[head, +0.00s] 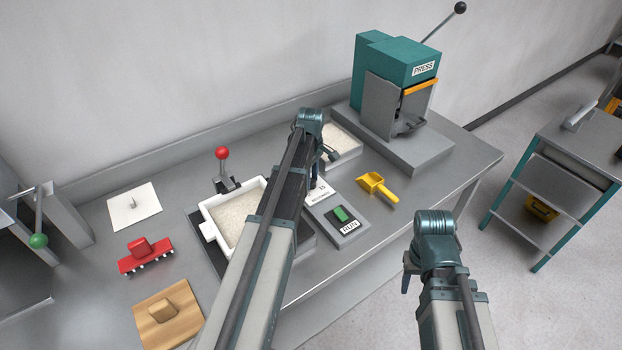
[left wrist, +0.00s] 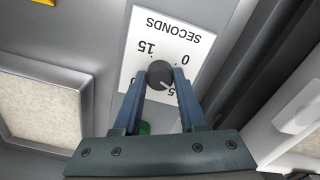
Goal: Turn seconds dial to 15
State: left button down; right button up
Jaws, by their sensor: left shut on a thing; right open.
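The seconds dial (left wrist: 160,72) is a small dark round knob on a white plate (left wrist: 185,30) marked SECONDS, seen upside down in the left wrist view. Its light pointer line points to the lower right, near the 5. The 15 is to the upper left of the knob and the 0 to its right. My left gripper (left wrist: 160,78) is shut on the knob, one finger on each side. In the head view my left gripper (head: 317,183) is at the control box and hides the knob. My right gripper (head: 406,278) is open, off the table's front edge.
The control box also carries a green button (head: 341,214) above a RUN label. A yellow scoop (head: 377,186) lies to the right. A white tray (head: 206,230) of pale powder is left of the box. The press (head: 385,75) stands behind.

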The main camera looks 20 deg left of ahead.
pick_arm(q)
jog(key=m, duration=0.4)
jog(key=shift+m, duration=0.3)
jog(key=m, duration=1)
jog(key=shift+m, duration=0.4)
jog(key=m, duration=0.4)
jog(key=shift+m, duration=0.3)
jog(key=m, duration=2)
jog(key=shift+m, duration=0.3)
